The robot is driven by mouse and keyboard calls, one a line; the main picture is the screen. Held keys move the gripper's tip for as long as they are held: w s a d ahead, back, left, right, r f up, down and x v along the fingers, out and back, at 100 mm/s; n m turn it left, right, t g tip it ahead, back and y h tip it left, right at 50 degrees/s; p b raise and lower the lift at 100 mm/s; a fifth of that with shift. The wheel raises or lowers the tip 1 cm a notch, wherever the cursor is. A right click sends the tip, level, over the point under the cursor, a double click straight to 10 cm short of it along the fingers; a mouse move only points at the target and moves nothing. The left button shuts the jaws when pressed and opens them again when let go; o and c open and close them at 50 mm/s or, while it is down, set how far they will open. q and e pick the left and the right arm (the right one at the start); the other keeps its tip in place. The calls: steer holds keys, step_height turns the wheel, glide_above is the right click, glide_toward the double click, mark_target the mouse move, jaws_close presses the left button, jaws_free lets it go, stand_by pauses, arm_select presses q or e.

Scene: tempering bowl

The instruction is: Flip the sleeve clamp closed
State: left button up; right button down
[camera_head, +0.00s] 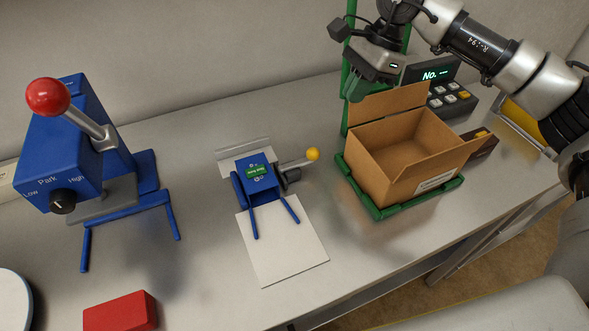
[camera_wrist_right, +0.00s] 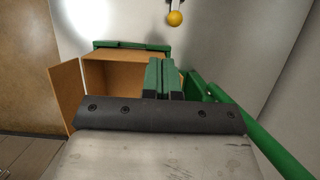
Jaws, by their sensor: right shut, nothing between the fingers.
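A small blue device (camera_head: 259,178) with a green label stands on the worktop in the middle of the head view. Its grey lever with a yellow ball (camera_head: 313,154) points right and lies low. I take it for the sleeve clamp, but no readable label confirms this. The yellow ball also shows at the top of the right wrist view (camera_wrist_right: 174,18). My right gripper (camera_head: 355,90) is shut and empty, with green fingers together (camera_wrist_right: 164,78), near the back left of the cardboard box, apart from the device. My left gripper is not in view.
An open cardboard box (camera_head: 405,150) sits in a green frame (camera_head: 380,212) at right. A larger blue press (camera_head: 62,150) with a red-ball lever stands left. A red block (camera_head: 120,312) lies in front. A display unit (camera_head: 436,75) is behind the box. A white sheet (camera_head: 285,255) lies before the small device.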

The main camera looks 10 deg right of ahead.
steer(key=p, duration=0.4)
glide_toward(299, 164)
steer(key=s+f, duration=0.1)
steer(key=f, duration=0.1)
steer(key=s+f, duration=0.1)
steer(key=f, duration=0.5)
steer(key=shift+s+a+f, duration=0.1)
steer(key=shift+s+a, duration=0.25)
steer(key=shift+s, duration=0.05)
steer(key=a, duration=0.1)
steer(key=a+p, duration=0.1)
steer(key=a, duration=0.1)
steer(key=shift+s+a+f+p, duration=0.1)
steer(key=shift+s+f+p, duration=0.15)
steer(key=shift+f+p, duration=0.05)
steer(key=shift+s+a+f, duration=0.1)
steer(key=shift+s+a, duration=0.05)
steer(key=shift+a, duration=0.35)
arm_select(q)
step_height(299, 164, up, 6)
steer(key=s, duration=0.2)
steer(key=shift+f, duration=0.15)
